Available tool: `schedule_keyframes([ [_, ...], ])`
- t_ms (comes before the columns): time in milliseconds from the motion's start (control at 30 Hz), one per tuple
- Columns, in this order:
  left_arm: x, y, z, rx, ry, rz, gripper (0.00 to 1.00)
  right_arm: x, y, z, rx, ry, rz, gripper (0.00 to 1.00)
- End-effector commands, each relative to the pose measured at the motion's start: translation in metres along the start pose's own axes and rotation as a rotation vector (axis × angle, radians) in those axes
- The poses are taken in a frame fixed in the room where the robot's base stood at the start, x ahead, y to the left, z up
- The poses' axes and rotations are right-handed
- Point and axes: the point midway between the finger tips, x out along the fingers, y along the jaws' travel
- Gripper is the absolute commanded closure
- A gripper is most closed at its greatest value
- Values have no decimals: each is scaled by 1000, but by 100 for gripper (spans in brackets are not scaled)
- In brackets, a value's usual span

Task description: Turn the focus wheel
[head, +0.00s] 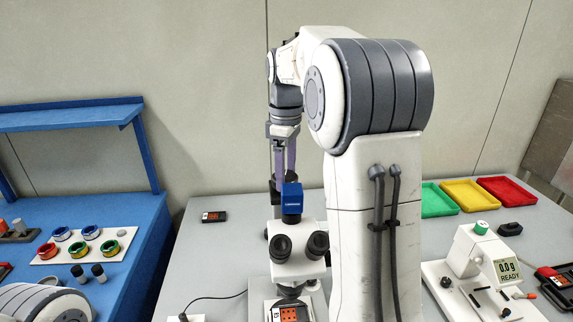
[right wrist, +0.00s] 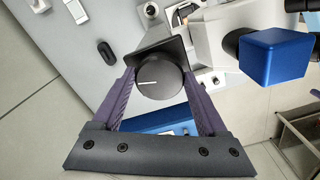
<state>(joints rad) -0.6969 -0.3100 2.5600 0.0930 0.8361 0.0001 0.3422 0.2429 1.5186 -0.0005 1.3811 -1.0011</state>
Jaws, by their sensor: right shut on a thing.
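The focus wheel (right wrist: 158,80) is a dark round knob with a white pointer line, seen face-on in the right wrist view. My right gripper (right wrist: 158,86) has its purple fingers on both sides of the wheel and is shut on it. In the head view my right gripper (head: 281,178) reaches down behind the microscope (head: 297,238), a white body with two black eyepieces and a blue block (head: 292,199) on top. The wheel itself is mostly hidden there. The blue block (right wrist: 272,57) also shows in the right wrist view. My left gripper is out of view.
A small chip carrier (head: 289,314) lies under the microscope. A blue bench with wire spools (head: 82,246) stands left. Green (head: 438,199), yellow (head: 469,195) and red (head: 506,190) trays and a scale-like device (head: 480,262) stand right. A small dark box (head: 214,216) lies left of the microscope.

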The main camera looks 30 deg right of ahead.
Motion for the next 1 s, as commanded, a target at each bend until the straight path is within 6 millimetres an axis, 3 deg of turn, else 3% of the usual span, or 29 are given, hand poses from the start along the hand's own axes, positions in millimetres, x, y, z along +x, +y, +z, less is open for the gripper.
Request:
schedule_keyframes([
  [500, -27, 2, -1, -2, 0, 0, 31, -2, 1, -1, -442, 2, 0, 80],
  [1000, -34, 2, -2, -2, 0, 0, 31, -1, 2, -1, -617, 3, 2, 80],
])
